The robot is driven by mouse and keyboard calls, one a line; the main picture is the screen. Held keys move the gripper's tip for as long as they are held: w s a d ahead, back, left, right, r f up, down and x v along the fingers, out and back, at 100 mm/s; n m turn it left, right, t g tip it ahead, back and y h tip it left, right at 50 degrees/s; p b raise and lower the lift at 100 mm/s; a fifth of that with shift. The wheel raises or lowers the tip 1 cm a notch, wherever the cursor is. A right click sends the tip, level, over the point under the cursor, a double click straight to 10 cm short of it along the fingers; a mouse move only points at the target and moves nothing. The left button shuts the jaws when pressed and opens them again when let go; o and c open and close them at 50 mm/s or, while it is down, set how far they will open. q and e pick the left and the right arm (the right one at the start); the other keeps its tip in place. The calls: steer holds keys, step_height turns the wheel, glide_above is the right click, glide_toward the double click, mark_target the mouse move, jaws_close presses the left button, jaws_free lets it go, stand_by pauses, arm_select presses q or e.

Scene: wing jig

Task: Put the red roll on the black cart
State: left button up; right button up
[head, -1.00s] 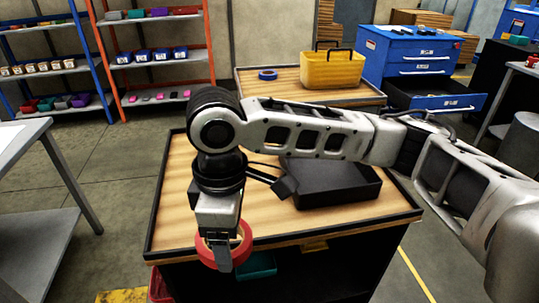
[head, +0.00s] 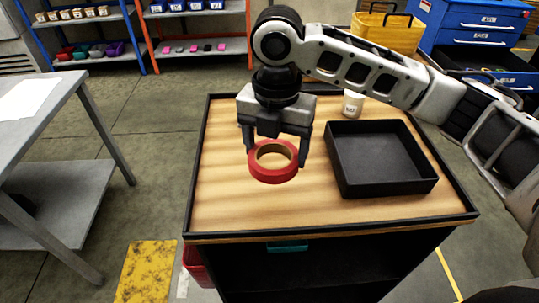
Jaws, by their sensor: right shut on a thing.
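The red roll (head: 273,176), a ring of red tape with a tan core, is in the fingers of my right gripper (head: 275,158). The fingers are on either side of it, and it shows over the left part of the cart's top. I cannot tell whether the roll touches the wood. The black cart (head: 225,207) has a wooden top with a dark rim and an open dark shelf below. My left gripper is not in view.
A black open tray (head: 385,160), empty, sits on the right of the cart top. A small white labelled cup (head: 353,104) stands behind it. A grey table (head: 45,105) is at the left. A yellow bin (head: 388,31) and blue drawer cabinet (head: 470,45) are behind. The cart's front left top is clear.

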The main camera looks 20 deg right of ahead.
mark_target(263, 150)
steer(key=w+f, duration=0.6)
steer(key=shift+w+a+f, duration=0.1)
steer(key=shift+w+f, duration=0.1)
steer(key=shift+f, duration=0.05)
steer(key=shift+w+f+p, duration=0.1)
steer(key=shift+f+p, duration=0.2)
steer(key=shift+f, duration=1.3)
steer(key=o, duration=1)
steer(key=shift+f, duration=0.15)
steer(key=shift+r, duration=0.2)
step_height(263, 150, up, 12)
steer(key=shift+b, duration=0.3)
